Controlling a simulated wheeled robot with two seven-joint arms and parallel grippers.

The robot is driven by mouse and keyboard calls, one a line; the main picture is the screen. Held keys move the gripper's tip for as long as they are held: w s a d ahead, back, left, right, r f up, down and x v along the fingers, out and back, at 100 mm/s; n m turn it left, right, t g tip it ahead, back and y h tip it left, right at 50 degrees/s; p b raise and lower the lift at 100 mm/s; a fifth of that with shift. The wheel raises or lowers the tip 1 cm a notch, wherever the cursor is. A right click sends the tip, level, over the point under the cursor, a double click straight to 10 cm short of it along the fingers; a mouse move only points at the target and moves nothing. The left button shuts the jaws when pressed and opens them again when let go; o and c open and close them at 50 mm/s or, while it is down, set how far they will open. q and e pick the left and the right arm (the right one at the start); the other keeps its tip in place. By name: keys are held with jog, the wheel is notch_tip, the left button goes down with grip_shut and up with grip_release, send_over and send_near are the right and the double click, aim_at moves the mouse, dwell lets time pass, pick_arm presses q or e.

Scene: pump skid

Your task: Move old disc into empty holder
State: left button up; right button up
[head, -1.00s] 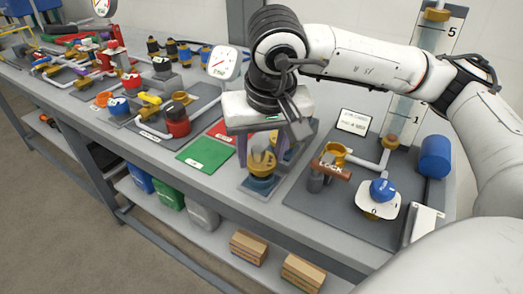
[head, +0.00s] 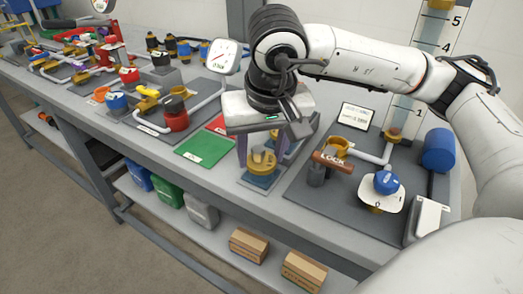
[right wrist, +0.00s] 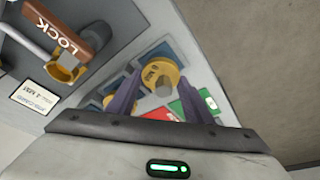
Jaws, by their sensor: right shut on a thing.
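My right gripper (head: 262,155) points down, its purple fingers shut on a yellow-brass disc (head: 262,162). In the right wrist view the disc (right wrist: 162,72) sits between the fingertips (right wrist: 160,85). A blue square holder (head: 260,181) lies directly below the disc in the head view; it also shows around the disc in the right wrist view. I cannot tell whether the disc touches it. A second brass piece (right wrist: 118,104) shows partly behind the left finger in the right wrist view, by another blue holder. My left gripper is not in view.
Green (head: 204,149) and red cards lie left of the gripper.

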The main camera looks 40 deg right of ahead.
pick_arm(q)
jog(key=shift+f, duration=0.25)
pick_arm(e)
jog(key=shift+f, duration=0.2)
jog(key=o, duration=1.3)
jog(key=shift+c, duration=0.2)
jog(key=shift+s+a+r, duration=0.1)
jog(key=shift+r, duration=0.6)
pick_arm(q)
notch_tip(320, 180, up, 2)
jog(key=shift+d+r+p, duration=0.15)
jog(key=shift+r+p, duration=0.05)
jog(key=shift+p, duration=0.35)
pick_arm(e)
jog(key=v, duration=0.9)
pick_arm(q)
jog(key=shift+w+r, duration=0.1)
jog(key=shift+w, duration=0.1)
pick_arm(e)
jog(key=shift+f, duration=0.1)
